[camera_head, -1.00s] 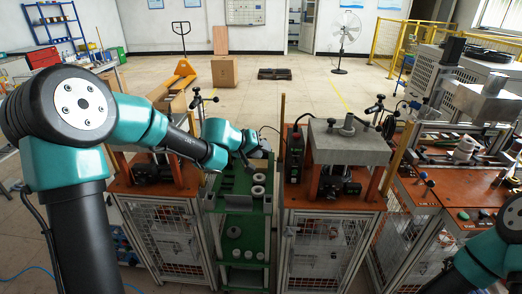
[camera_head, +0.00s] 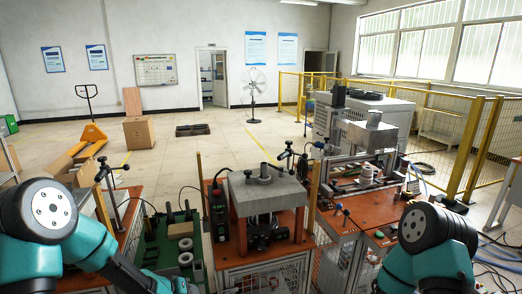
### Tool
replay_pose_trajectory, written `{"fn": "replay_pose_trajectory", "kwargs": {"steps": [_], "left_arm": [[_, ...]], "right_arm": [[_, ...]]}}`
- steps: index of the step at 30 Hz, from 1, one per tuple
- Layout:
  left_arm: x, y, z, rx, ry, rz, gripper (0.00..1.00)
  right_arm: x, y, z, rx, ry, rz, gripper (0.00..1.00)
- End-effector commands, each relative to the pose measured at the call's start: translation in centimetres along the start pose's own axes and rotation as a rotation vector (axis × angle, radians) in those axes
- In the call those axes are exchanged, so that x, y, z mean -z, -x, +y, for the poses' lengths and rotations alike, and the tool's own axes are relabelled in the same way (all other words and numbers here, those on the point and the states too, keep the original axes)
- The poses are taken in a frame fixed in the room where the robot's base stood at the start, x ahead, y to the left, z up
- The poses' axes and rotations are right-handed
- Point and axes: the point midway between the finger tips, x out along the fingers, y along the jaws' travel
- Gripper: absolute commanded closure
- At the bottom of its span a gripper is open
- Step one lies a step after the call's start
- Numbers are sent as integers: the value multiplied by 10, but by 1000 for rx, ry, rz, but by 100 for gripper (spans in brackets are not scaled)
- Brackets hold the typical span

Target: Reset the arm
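My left arm comes in at the lower left, and its teal forearm runs down to the bottom edge beside the green cart (camera_head: 160,252). My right arm stands at the lower right, bent, with its lower links running out of the bottom edge. Neither gripper's fingers show, so I cannot see whether they hold anything. White rings (camera_head: 185,259) lie on the green cart.
A machine with a grey block (camera_head: 264,190) on an orange table stands in the centre. Another machine (camera_head: 365,178) stands to its right. Yellow fencing (camera_head: 440,125) lines the right side. Open floor (camera_head: 215,145) lies behind, with a cardboard box (camera_head: 138,132) on it.

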Motion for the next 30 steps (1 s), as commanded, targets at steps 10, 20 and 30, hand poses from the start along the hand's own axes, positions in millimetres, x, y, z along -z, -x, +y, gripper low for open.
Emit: {"fn": "replay_pose_trajectory", "kwargs": {"steps": [10,20,30], "left_arm": [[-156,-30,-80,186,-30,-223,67],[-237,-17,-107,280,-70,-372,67],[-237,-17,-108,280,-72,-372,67]], "right_arm": [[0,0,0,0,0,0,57],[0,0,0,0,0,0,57],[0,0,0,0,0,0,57]]}}
